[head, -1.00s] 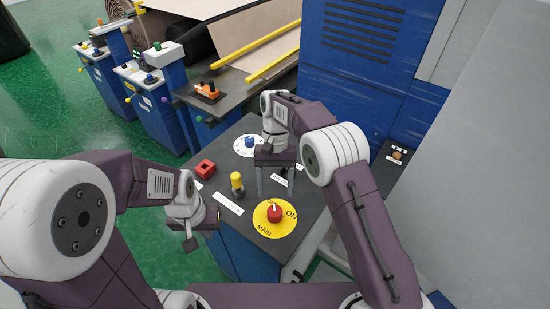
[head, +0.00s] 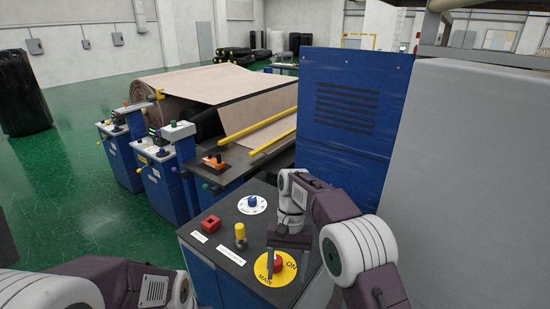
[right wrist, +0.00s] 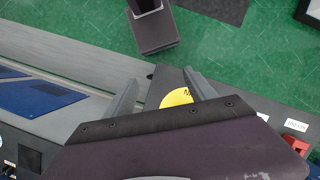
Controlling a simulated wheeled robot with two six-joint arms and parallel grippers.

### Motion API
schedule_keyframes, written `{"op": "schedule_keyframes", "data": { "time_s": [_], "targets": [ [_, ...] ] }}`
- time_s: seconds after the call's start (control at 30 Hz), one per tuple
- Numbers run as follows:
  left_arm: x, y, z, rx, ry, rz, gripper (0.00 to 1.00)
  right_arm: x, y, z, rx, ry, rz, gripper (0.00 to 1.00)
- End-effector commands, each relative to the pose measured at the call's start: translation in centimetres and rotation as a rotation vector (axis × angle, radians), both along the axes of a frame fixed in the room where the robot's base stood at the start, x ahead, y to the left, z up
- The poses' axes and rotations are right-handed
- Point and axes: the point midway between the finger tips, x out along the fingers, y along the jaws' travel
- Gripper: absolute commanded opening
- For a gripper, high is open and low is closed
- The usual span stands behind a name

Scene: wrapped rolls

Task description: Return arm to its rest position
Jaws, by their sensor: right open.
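My right gripper (head: 287,262) is open and empty, pointing down over the control panel (head: 221,226) in the head view. Its fingers stand around or just above the red main knob (head: 278,265) on its yellow disc (head: 263,285); I cannot tell whether they touch it. In the right wrist view the two fingers are spread, with part of the yellow disc (right wrist: 177,98) between them and the knob hidden. My left arm (head: 150,288) is low at the left, its gripper below the head frame. A dark blocky part (right wrist: 155,32) in the wrist view may be my left gripper.
The panel also carries a red block (head: 210,224), a yellow button (head: 240,233) and a blue dial (head: 252,201). A blue cabinet (head: 350,135) and a grey housing (head: 465,180) stand close on the right. Green floor (head: 75,185) is open at the left.

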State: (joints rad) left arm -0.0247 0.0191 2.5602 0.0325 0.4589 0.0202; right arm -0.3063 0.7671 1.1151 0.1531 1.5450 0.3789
Motion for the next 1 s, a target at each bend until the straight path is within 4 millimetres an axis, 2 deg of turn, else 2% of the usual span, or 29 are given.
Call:
{"op": "schedule_keyframes", "data": {
  "time_s": [0.03,0.17,0.37,0.47,0.6,0.7,0.8,0.87,0.93,1.0],
  "targets": [
    [0.0,0.0,-1.4,0.000,0.000,0.000,0.00,-0.3,-0.9,-0.4,0.000,-0.003,-0.019,0.65],
    [0.0,0.0,-3.2,0.000,0.000,0.000,0.00,-1.7,-3.6,-0.5,-0.006,-0.014,-0.072,0.65],
    [0.0,0.0,-5.8,0.000,0.000,0.000,0.00,-4.6,-7.5,-2.6,-0.012,-0.066,-0.131,0.65],
    [0.0,0.0,-7.4,0.000,0.000,0.000,0.00,-6.7,-9.7,-4.8,-0.016,-0.111,-0.150,0.65],
    [0.0,0.0,-9.7,0.000,0.000,0.000,0.00,-11.4,-12.9,-9.6,-0.028,-0.198,-0.144,0.65],
    [0.0,0.0,-10.1,0.000,0.000,0.000,0.00,-14.7,-14.2,-12.7,-0.038,-0.262,-0.092,0.65],
    [0.1,0.0,-9.6,0.000,0.000,0.000,0.00,-17.0,-14.7,-15.0,-0.041,-0.304,-0.015,0.65],
    [0.1,0.0,-9.6,0.000,-0.001,0.000,0.00,-16.7,-14.8,-15.7,-0.041,-0.347,0.025,0.65],
    [0.0,0.0,-9.6,0.000,-0.001,0.000,0.00,-15.2,-14.9,-15.5,-0.040,-0.408,0.052,0.65],
    [0.1,0.0,-9.6,0.000,-0.001,0.000,0.00,-14.7,-14.9,-15.5,-0.038,-0.429,0.069,0.65]
  ]
}}
